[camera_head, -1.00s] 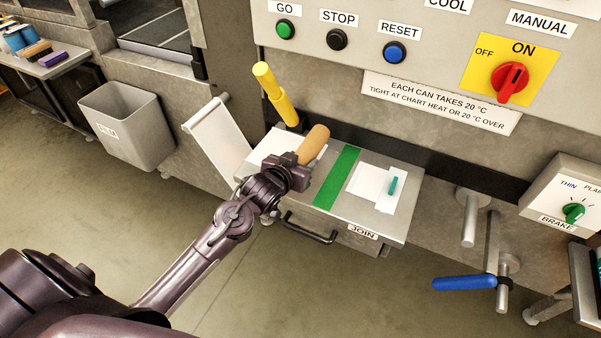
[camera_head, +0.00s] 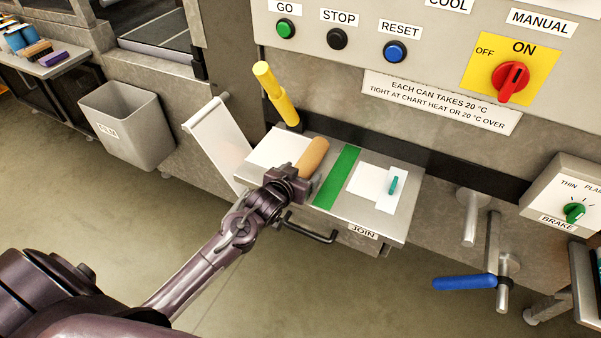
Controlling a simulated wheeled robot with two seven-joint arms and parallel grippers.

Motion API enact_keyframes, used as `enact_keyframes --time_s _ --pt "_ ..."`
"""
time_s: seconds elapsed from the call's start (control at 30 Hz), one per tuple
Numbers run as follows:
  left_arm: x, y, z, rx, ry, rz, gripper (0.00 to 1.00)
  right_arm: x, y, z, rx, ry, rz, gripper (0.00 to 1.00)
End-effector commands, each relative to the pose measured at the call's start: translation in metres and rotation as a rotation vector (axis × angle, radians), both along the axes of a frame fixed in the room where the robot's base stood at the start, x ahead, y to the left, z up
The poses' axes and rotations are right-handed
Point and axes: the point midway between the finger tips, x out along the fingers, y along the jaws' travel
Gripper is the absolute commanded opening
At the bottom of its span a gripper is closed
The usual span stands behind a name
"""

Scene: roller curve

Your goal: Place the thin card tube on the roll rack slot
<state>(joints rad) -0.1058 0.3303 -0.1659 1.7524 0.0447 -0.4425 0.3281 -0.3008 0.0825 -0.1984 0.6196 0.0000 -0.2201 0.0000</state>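A tan, thin card tube (camera_head: 313,156) is in my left gripper (camera_head: 293,180), over the metal join table (camera_head: 327,222). The gripper closes around the tube's near end, and the tube points away toward the machine wall. I cannot tell if the tube touches the table. The gripper's fingertips are partly hidden by its own body. My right gripper is out of view. I cannot make out a roll rack slot for certain; a bare metal spindle (camera_head: 470,222) sticks out from the machine at the right.
The join table carries a green strip (camera_head: 337,178) and white sheets (camera_head: 375,182). A yellow lever (camera_head: 275,92) stands behind it, and a black handle (camera_head: 312,233) juts from its front. A blue crank handle (camera_head: 464,283) is at lower right. A grey bin (camera_head: 132,130) stands left.

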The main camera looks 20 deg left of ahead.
Motion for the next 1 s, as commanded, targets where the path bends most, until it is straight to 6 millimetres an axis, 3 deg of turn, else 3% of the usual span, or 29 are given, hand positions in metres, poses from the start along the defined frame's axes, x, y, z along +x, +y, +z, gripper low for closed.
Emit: enact_keyframes --time_s 0.27,0.73,0.93,1.0 --pt "-0.001 0.0 0.004 0.001 0.0 0.0 0.71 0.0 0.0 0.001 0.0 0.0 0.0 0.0" --pt "-0.084 0.002 0.036 0.001 0.003 -0.001 0.71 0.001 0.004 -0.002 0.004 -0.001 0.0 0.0" --pt "-0.106 0.003 0.046 0.0 0.002 0.0 0.71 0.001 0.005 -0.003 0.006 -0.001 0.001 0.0" --pt "-0.108 0.003 0.047 -0.002 -0.001 0.001 0.75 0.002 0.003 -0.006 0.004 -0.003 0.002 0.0"
